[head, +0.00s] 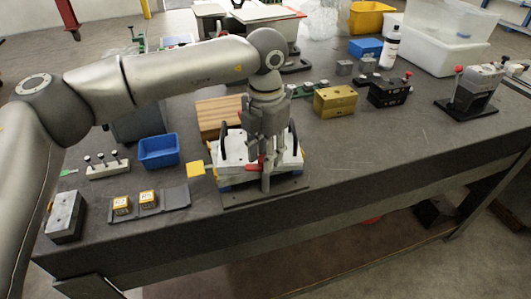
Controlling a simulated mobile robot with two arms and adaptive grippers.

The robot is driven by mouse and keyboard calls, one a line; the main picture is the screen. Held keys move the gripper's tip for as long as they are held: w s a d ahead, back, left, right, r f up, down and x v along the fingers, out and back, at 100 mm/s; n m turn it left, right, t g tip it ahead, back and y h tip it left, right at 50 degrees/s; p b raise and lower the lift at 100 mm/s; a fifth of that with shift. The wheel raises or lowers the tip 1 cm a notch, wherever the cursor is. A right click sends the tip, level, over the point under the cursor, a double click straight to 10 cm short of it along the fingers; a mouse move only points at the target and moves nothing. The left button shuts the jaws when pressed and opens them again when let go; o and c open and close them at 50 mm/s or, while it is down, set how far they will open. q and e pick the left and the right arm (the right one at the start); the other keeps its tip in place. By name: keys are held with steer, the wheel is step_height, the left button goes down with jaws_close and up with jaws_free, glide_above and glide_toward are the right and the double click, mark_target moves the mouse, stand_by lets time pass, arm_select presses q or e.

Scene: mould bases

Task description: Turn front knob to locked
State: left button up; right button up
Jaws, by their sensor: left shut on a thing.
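A pale mould base (289,160) with black handles stands on a dark plate (290,188) near the table's front edge. My left gripper (264,181) points straight down at the front of the mould base. Its fingers are shut on the front knob, whose red part (254,166) shows beside the fingers. The rest of the knob is hidden by the fingers, so I cannot tell its exact angle. A yellow tag (195,169) sticks out on the left of the mould base. My right gripper is out of view.
A blue bin (158,151), a dark tray (174,199) with yellow blocks and a grey block (65,216) stand to the left. A brass block (335,101) and a black fixture (389,92) stand behind right. The front right of the table is clear.

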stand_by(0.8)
arm_select(q)
steer(key=o, duration=1.1)
steer(key=shift+c, duration=0.2)
step_height(320, 180, up, 12)
